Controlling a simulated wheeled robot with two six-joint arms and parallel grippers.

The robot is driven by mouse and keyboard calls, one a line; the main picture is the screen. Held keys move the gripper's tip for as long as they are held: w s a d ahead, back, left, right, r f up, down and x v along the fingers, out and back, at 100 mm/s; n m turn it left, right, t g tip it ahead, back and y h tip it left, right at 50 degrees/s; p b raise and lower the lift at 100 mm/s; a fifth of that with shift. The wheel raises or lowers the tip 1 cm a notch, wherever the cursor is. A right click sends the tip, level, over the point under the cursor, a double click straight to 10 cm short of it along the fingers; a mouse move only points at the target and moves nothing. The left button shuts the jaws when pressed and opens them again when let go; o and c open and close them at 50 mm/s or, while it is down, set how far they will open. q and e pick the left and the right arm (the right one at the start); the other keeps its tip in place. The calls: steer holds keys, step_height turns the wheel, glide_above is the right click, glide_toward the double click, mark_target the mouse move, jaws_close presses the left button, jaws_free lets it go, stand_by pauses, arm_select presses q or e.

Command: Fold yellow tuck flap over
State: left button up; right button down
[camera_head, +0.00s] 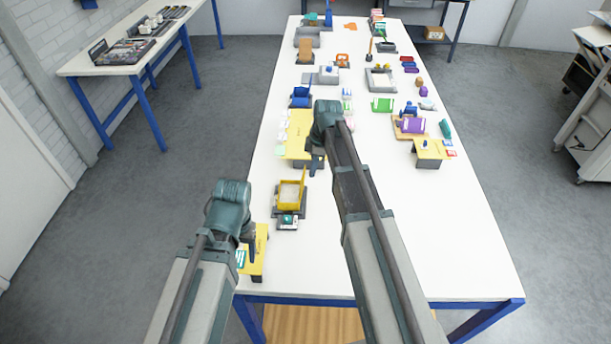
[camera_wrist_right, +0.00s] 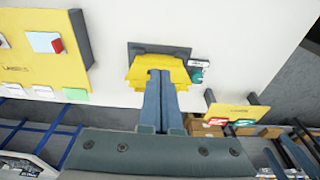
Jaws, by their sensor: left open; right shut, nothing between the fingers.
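A small yellow carton (camera_head: 290,194) with a pale inside sits on a dark base (camera_head: 276,213) near the table's left edge. A yellow flap (camera_head: 304,182) stands up at its right side in the head view. In the right wrist view the yellow carton (camera_wrist_right: 138,70) is partly hidden behind my fingers. My right gripper (camera_head: 316,172) is shut and empty. Its fingertips (camera_wrist_right: 160,73) overlap the yellow part in the wrist view; I cannot tell whether they touch it. My left gripper (camera_head: 251,258) is open and empty, at the near left table edge, apart from the carton.
A yellow board (camera_head: 300,148) with cards lies beyond the carton. Another yellow stand (camera_head: 260,262) is beside my left gripper, and one more (camera_head: 430,152) stands at the right. Several coloured fixtures fill the far table. The white table (camera_head: 450,240) is clear at the near right.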

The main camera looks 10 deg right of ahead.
steer(key=shift+a, duration=0.1)
stand_by(0.6)
steer(key=shift+w+a+r, duration=0.15)
steer(key=shift+a, duration=0.3)
steer(key=shift+a, duration=0.1)
steer(key=shift+a, duration=0.2)
stand_by(0.3)
steer(key=shift+w, duration=0.1)
stand_by(0.3)
steer(key=shift+w+a, duration=0.15)
steer(key=shift+a, duration=0.35)
